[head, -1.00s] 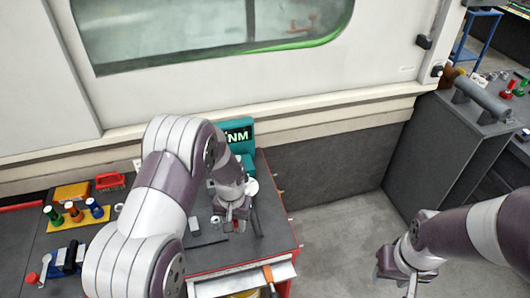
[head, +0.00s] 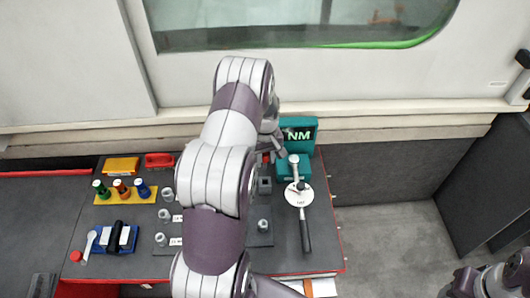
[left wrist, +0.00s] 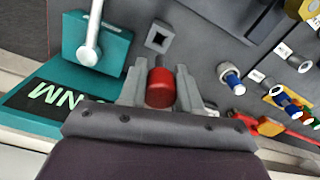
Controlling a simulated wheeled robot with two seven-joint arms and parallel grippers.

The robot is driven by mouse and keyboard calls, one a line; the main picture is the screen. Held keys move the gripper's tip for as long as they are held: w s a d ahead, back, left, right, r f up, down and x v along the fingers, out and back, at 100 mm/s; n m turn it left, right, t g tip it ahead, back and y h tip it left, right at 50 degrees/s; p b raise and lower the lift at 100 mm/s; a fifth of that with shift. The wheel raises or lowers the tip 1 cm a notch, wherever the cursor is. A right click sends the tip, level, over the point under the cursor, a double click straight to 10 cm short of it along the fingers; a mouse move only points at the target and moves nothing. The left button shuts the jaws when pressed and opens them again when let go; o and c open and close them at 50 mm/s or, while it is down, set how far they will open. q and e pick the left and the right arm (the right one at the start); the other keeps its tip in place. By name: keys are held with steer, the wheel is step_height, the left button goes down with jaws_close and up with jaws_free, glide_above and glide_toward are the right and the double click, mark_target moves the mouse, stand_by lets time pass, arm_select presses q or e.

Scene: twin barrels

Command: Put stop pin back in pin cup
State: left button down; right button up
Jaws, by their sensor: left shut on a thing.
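My left gripper (head: 270,147) is at the back of the workbench, left of the teal NM tester, partly hidden by my arm. In the left wrist view its fingers (left wrist: 160,88) are shut on the red stop pin (left wrist: 160,90), one on either side. A small grey square cup with a dark hole, which looks like the pin cup (left wrist: 159,37), stands on the bench just past the pin. It also shows in the head view (head: 264,186). The pin is outside the cup. My right gripper (head: 470,284) is only partly visible at the bottom right; its fingers are unclear.
The teal tester (head: 298,133) stands right of the left gripper. A torque wrench (head: 304,225) with a round dial lies in front of it. Grey sockets (head: 264,225), a yellow rack (head: 126,195) with coloured handles and a blue tray (head: 115,239) lie farther left.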

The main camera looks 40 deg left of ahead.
mark_target(265, 169)
arm_select(q)
steer(key=shift+r, duration=0.1)
steer(key=shift+f, duration=0.6)
step_height(265, 169, down, 4)
steer(key=b, duration=0.3)
steer(key=shift+f+b, duration=0.25)
steer(key=shift+b, duration=0.05)
steer(key=shift+f, duration=0.2)
stand_by(0.7)
steer(key=shift+f+b, duration=1.35)
steer(key=shift+f, duration=0.75)
steer(key=c, duration=0.7)
jaws_free()
